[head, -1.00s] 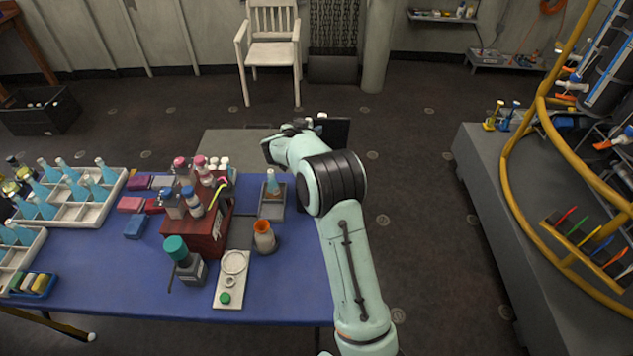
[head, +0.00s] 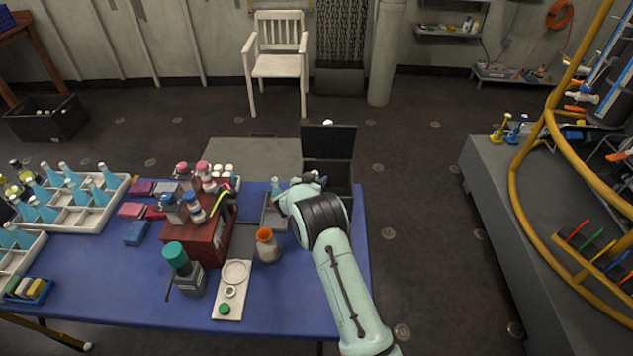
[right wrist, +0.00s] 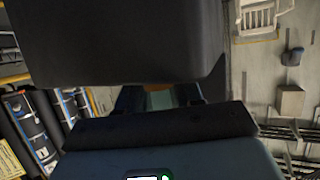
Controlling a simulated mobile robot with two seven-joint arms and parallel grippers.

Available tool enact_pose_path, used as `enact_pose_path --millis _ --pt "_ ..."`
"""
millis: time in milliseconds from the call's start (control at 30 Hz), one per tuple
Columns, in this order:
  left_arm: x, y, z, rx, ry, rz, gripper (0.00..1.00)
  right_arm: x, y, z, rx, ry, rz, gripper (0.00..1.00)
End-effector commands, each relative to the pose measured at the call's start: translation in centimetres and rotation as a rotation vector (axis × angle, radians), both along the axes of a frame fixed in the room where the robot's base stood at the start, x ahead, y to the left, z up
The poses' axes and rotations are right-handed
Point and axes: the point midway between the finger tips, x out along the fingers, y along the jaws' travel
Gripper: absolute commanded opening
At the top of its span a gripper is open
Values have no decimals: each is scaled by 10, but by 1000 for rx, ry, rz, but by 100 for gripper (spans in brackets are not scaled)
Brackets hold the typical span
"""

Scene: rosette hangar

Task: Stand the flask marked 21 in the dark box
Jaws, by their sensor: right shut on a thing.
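A small pale flask (head: 276,184) stands at the grey tray (head: 268,222) near the table's far right edge; my right gripper partly hides it. My right gripper (head: 284,193) reaches down to this flask and is shut on it. No number on it can be read. In the right wrist view a bit of orange (right wrist: 157,87) shows between dark parts of my gripper; most of the flask is hidden there. The dark box (head: 340,184) stands just behind and right of my gripper, its lid upright and its inside partly hidden by my arm. My left gripper is not in view.
A red-brown rack (head: 205,240) with several bottles stands left of the tray. An orange-mouthed flask (head: 268,251) stands close in front. White crates (head: 95,215) with blue flasks fill the left. A grey platform (head: 500,210) with yellow rails stands at right.

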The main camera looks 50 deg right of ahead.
Motion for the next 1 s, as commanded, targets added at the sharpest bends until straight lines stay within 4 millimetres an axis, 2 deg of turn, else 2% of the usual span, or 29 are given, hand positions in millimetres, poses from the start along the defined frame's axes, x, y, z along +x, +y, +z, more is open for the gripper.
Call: enact_pose_path --millis 767,800,833,867,1000 --pt "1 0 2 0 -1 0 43 1 0 -12 -3 -4 0 0" --pt "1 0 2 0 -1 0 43 1 0 -13 -1 -3 0 49" --pt "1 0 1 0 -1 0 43 1 0 -13 -1 -3 0 58" --pt "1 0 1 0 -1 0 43 1 0 -13 0 -2 0 61" --pt "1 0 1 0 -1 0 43 1 1 -13 1 -3 2 61"
